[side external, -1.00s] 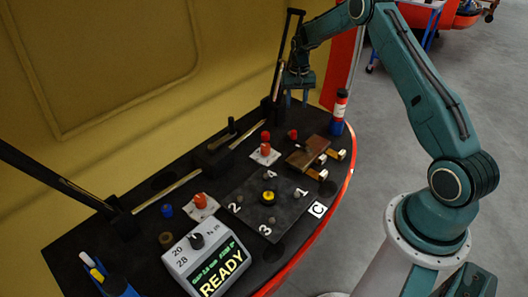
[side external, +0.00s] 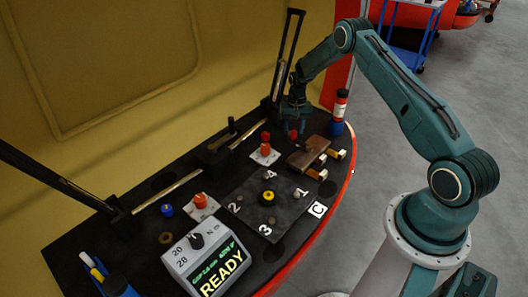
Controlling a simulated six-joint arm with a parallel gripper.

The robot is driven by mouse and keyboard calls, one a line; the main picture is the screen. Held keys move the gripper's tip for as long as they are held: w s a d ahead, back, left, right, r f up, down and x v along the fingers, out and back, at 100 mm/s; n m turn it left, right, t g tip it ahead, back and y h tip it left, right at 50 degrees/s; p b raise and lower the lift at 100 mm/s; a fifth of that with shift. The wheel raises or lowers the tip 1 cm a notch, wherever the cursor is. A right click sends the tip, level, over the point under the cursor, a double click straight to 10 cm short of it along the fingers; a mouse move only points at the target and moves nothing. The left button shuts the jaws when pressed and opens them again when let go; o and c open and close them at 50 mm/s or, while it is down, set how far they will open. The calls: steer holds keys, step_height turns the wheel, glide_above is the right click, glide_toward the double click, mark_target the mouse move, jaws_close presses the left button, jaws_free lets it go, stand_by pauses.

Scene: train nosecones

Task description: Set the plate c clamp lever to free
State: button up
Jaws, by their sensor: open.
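A dark square plate (side external: 248,215) marked with numbers lies on the black table, with a C tag (side external: 317,209) at its right corner and a yellow-topped round part (side external: 268,197) near its middle. A red-knobbed piece (side external: 265,143) stands upright on a white base behind the plate. A smaller red knob (side external: 293,133) is at the back right. My gripper (side external: 296,127) is open and points down right at this small knob, close around or just behind it. I cannot tell whether they touch. Which part is the clamp lever, and its setting, is not clear from this view.
A brown block (side external: 308,152) with metal-ended pieces lies right of my gripper. A red-and-blue bottle (side external: 338,112) stands at the back right edge. A black upright frame (side external: 290,50) rises behind my gripper. A READY display box (side external: 206,264) is at the front.

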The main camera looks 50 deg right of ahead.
steer(key=shift+f, duration=0.95)
steer(key=shift+c, duration=0.4)
jaws_close()
